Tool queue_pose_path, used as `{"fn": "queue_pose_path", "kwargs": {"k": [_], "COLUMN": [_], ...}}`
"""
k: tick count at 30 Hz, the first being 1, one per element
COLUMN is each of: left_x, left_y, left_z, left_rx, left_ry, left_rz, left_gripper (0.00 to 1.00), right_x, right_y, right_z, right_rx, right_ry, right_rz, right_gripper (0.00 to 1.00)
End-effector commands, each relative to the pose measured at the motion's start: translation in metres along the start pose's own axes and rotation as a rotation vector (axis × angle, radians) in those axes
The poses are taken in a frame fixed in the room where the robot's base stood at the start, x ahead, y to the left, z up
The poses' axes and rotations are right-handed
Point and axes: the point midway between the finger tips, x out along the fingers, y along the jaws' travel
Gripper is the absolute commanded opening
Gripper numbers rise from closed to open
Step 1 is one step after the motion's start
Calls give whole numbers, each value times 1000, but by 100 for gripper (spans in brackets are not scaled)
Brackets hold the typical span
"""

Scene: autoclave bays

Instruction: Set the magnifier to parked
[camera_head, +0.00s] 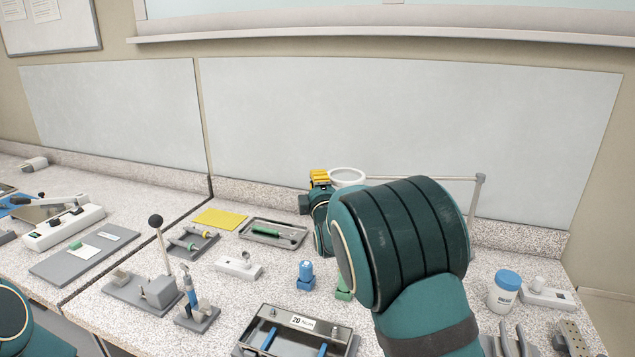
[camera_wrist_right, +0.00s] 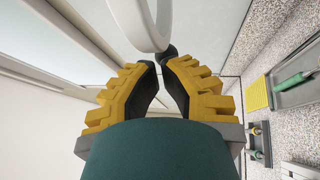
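The magnifier's white ring lens (camera_head: 347,176) is at the outer end of a thin horizontal arm (camera_head: 425,178), which runs right to an upright post (camera_head: 478,195) at the back of the bench. My right gripper (camera_head: 320,178), with yellow fingers, is right at the ring's left side. In the right wrist view the ring (camera_wrist_right: 163,22) is just beyond the fingertips (camera_wrist_right: 159,62). The tips are close together with a narrow gap; whether they touch the ring is unclear. My right arm hides part of the post and bench. My left gripper is out of view.
A white jar (camera_head: 504,291) is at the right. A wall panel (camera_head: 400,120) stands behind the magnifier.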

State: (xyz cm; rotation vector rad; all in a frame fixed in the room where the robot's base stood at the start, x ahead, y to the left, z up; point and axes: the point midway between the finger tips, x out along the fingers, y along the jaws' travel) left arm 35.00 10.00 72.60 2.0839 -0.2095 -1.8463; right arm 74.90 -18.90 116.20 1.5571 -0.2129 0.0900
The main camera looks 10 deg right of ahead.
Motion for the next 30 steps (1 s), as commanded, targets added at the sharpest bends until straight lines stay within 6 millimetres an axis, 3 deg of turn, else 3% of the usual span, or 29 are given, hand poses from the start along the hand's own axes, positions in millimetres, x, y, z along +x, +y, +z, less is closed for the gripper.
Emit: {"fn": "queue_pose_path", "kwargs": {"k": [15, 30], "left_x": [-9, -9], "left_y": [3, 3], "left_z": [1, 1], "left_rx": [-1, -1], "left_ry": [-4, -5], "left_rz": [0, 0], "left_gripper": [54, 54], "right_x": [56, 60], "right_y": [-10, -12], "right_z": [11, 12], "right_rx": [-29, -28], "right_ry": [-133, -145], "right_rz": [0, 0], "right_gripper": [0, 0]}}
